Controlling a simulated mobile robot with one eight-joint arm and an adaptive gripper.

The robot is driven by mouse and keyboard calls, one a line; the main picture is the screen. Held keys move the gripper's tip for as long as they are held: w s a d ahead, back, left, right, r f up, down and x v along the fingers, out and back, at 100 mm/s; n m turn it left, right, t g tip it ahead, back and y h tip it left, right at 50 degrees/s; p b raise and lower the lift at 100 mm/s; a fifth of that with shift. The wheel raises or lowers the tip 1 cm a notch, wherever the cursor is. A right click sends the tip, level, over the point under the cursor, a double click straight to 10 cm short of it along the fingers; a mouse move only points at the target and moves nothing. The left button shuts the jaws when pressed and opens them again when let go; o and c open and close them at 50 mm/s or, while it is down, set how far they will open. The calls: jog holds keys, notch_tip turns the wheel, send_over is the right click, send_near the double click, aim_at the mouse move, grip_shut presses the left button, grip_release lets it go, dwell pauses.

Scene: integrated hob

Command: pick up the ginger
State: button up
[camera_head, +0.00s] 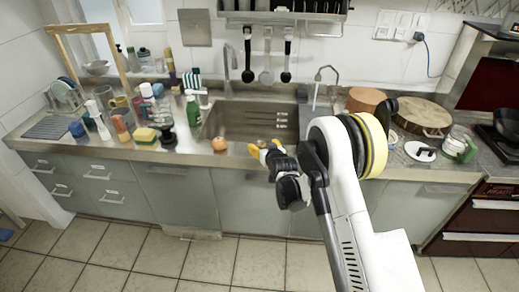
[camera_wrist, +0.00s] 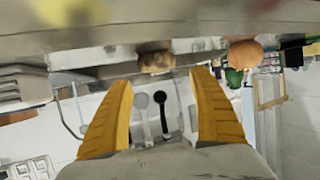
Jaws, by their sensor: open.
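The ginger (camera_wrist: 156,61), a small brown knobbly lump, sits on the counter's front edge strip in the upside-down wrist view. It lies ahead of and between my two yellow fingers. In the head view the ginger (camera_head: 262,143) is a small brown spot just beyond the fingertips, partly hidden by them. My gripper (camera_head: 265,147) is open and empty at the counter's front edge, in front of the sink. In the wrist view my gripper (camera_wrist: 161,78) shows its fingers spread wide, with a gap to the ginger. I cannot tell whether either finger touches the counter.
A round orange item (camera_head: 219,144) sits on the counter left of the ginger; it also shows in the wrist view (camera_wrist: 244,53). The sink (camera_head: 240,120) is behind the ginger. A green bottle (camera_head: 193,110) and several bottles stand to the left. Round wooden boards (camera_head: 423,114) lie at right.

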aim_at(260, 145)
jog(key=w+f+b, duration=0.1)
jog(key=w+a+f, duration=0.1)
jog(key=w+b, duration=0.1)
jog(key=shift+w+a+f+b, duration=0.25)
jog(key=shift+f+b, duration=0.1)
jog(key=shift+f, duration=0.05)
jog(key=shift+w+a, duration=0.15)
jog(key=shift+w, duration=0.2)
jog(key=c, duration=1.3)
